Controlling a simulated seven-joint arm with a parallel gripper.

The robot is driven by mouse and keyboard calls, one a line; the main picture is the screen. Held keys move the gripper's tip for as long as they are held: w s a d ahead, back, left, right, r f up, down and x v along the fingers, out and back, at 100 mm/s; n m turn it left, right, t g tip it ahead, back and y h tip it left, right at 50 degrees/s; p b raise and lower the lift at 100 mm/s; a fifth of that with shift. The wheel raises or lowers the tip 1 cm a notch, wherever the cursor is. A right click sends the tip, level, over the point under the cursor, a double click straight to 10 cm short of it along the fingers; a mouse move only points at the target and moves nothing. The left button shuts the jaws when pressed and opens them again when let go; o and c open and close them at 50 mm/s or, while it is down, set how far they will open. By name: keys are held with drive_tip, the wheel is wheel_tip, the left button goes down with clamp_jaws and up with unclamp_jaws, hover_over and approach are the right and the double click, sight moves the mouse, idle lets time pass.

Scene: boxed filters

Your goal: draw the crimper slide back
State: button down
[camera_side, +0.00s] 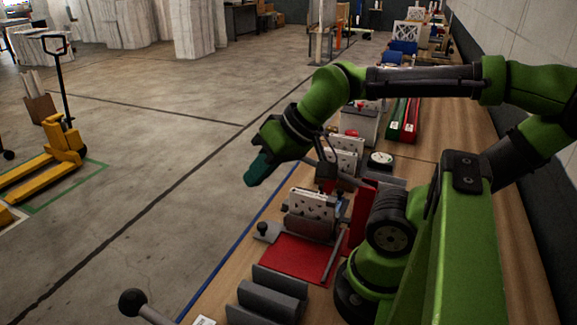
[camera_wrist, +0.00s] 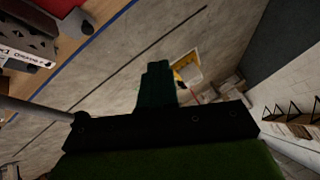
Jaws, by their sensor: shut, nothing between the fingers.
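The crimper seems to be the bench fixture with a pale perforated plate (camera_side: 313,203), a red bed (camera_side: 295,256) and a small black knob (camera_side: 262,229) on a grey piece at its left. I cannot tell for sure which part is its slide. My gripper (camera_side: 256,172) is shut and empty, in the air above and left of this fixture, out over the bench edge and touching nothing. In the wrist view my dark green fingers (camera_wrist: 156,85) lie together against the floor. Part of a grey and red device (camera_wrist: 45,25) shows at that view's upper left, apart from the fingers.
Grey ridged blocks (camera_side: 267,294) and a black ball-ended lever (camera_side: 132,302) stand at the near end of the bench. More fixtures, a round gauge (camera_side: 381,160) and green and red rails (camera_side: 404,120) stand farther back. Open floor lies left, with a yellow pallet truck (camera_side: 50,160).

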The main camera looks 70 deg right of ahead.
drive_tip(key=c, duration=1.7)
unclamp_jaws()
drive_tip(key=shift+o, duration=1.3)
drive_tip(key=shift+w+d+f, duration=0.1)
drive_tip(key=shift+w+f, duration=0.05)
drive_tip(key=shift+f, duration=0.2)
drive_tip(key=o, duration=0.6)
drive_tip(key=w+d+f+g, duration=0.1)
drive_tip(key=w+d+m+g, duration=0.1)
drive_tip(key=w+d+f+m+g, duration=0.1)
drive_tip(key=shift+w+d+f+h, duration=0.25)
drive_tip(key=shift+f+h, duration=0.05)
drive_tip(key=shift+h, duration=0.1)
drive_tip(key=m+g+h, duration=0.1)
drive_tip(key=m+g, duration=0.3)
drive_tip(key=m, duration=0.4)
hover_over(262, 224)
wheel_tip(262, 224, down, 2)
wheel_tip(262, 224, down, 16)
drive_tip(key=shift+f, duration=0.25)
clamp_jaws()
